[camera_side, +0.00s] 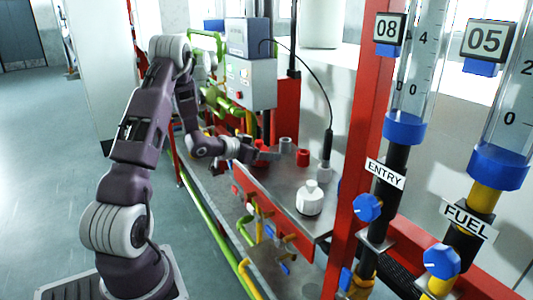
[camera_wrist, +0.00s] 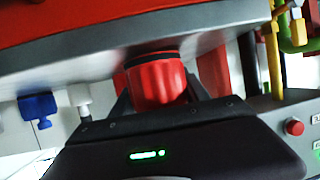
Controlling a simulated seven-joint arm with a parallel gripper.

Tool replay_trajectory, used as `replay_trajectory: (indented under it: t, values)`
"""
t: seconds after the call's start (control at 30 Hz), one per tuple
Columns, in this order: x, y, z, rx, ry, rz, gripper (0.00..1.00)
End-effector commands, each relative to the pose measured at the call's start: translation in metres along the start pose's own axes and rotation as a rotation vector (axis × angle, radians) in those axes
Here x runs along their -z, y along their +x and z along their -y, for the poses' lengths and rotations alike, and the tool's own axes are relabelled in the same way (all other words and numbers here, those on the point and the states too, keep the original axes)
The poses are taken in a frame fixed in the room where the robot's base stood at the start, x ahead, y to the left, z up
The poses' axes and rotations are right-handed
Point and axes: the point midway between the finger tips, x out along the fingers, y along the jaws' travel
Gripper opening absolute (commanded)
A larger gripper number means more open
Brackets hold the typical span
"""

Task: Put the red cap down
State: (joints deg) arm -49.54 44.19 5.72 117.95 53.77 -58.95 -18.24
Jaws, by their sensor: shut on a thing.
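My gripper (camera_wrist: 160,100) is shut on the red cap (camera_wrist: 157,82), which shows as a ribbed red cylinder between the two dark fingers in the wrist view. In the side view my gripper (camera_side: 262,155) is low over the far end of the grey metal table (camera_side: 275,178), with a bit of red (camera_side: 262,146) at its fingers. The fingers hide part of the cap. I cannot tell whether the cap touches the table.
A second red cylinder (camera_side: 303,157) stands on the table near grey cylinders (camera_side: 285,145) (camera_side: 323,172). A white bottle (camera_side: 310,198) stands at the near end. A grey control box (camera_side: 250,82) is behind, and a red post (camera_side: 365,140) rises at right.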

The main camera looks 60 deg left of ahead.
Motion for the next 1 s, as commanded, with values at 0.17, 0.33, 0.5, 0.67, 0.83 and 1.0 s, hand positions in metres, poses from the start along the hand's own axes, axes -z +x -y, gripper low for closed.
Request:
replay_trajectory:
  t: [0.17,0.33,0.5,0.67,0.83,1.0]
  values:
    - [-0.003,0.001,0.000,-0.001,0.000,0.000,0.13]
    - [-0.003,0.001,0.000,-0.001,0.000,0.000,0.75]
    - [-0.003,0.001,0.000,-0.001,0.000,0.000,0.75]
    - [0.001,-0.005,0.001,0.002,-0.001,0.000,0.75]
    - [0.001,-0.048,0.002,0.005,-0.001,0.000,0.75]
    - [0.001,-0.092,0.001,0.004,-0.001,0.000,0.75]
